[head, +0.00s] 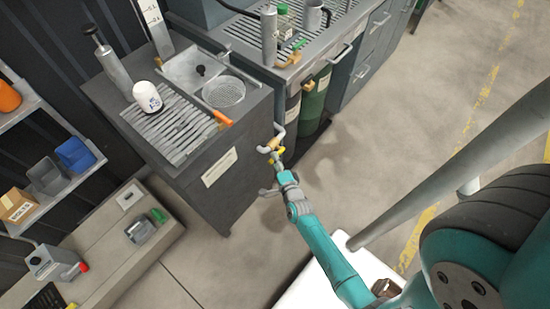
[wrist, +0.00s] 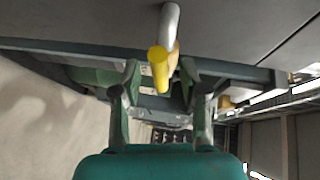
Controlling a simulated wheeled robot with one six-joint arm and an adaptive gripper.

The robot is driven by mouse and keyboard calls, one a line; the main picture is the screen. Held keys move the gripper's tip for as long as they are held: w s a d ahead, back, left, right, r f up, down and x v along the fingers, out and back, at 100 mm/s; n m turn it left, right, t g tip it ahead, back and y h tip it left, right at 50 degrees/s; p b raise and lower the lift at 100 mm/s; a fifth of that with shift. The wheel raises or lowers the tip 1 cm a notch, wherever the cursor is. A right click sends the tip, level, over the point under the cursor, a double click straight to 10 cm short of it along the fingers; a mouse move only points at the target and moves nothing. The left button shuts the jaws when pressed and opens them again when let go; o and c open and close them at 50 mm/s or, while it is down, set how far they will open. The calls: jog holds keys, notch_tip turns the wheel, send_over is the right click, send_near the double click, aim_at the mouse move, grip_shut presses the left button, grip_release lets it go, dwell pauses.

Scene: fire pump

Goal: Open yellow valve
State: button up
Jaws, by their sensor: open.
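The yellow valve handle (wrist: 158,68) shows in the wrist view at the end of a pale pipe (wrist: 171,22), with brassy metal beside it. It lies between the open fingers of my gripper (wrist: 160,78), with a visible gap on each side. In the head view, the yellow handle (head: 279,152) shows at the pipe fitting on the right side of the dark cabinet. My gripper (head: 272,178) is just in front of it, with fingers spread and nothing held. I cannot tell how far the handle is turned.
The dark cabinet (head: 222,185) stands left of the valve, with a white bottle (head: 147,97) and a round strainer (head: 223,92) on top. Green and black cylinders (head: 314,103) stand under the bench behind. The floor (head: 400,110) to the right is clear.

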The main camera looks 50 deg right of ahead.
jog(key=v, duration=1)
jog(key=shift+r, duration=0.1)
jog(key=s+a+r+n+y, duration=0.4)
jog(key=s+a+r+n, duration=0.55)
jog(key=s, duration=0.25)
jog(key=s+a+r+n+y, duration=0.1)
jog(key=s+a+r+n, duration=0.2)
jog(key=s+r+n, duration=0.2)
jog(key=s+a+r+n+y, duration=0.2)
jog(key=r+n, duration=0.6)
jog(key=r, duration=0.4)
jog(key=s+a, duration=0.1)
jog(key=s, duration=0.1)
jog(key=shift+s+a+t+y, duration=0.3)
jog(key=shift+s, duration=0.1)
